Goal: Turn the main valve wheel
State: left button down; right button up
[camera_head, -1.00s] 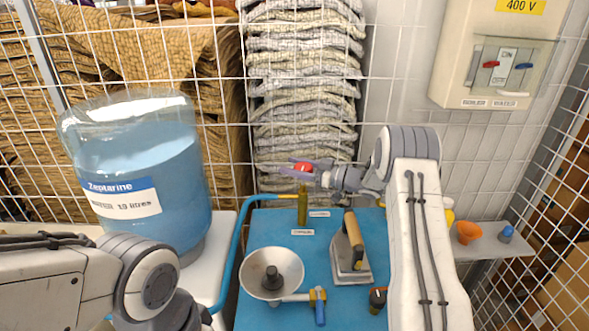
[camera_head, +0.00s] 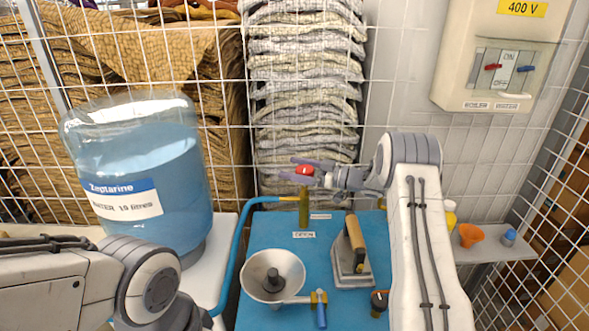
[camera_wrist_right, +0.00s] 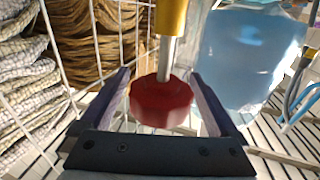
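The main valve wheel is a small red scalloped knob (camera_head: 304,170) on top of an upright brass stem (camera_head: 304,206) at the back of the blue bench. My right gripper (camera_head: 297,168) reaches it from the right, with one finger on its far side and one on its near side. In the right wrist view the red wheel (camera_wrist_right: 161,101) sits between the two fingers. A narrow gap shows beside the left finger; the right finger is very close, and I cannot tell if it touches. My left arm shows at the lower left; its gripper is out of the picture.
On the blue bench (camera_head: 262,235) are a metal funnel-like bowl (camera_head: 287,263), a small valve with a blue handle (camera_head: 320,310) and an iron-like tool (camera_head: 352,262). A large blue water bottle (camera_head: 140,150) stands left. A wire grid (camera_head: 405,95) closes the back.

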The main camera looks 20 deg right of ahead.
jog(key=b+v, duration=0.3)
jog(key=v, duration=0.7)
jog(key=shift+s+d, duration=0.15)
jog(key=shift+s, duration=0.05)
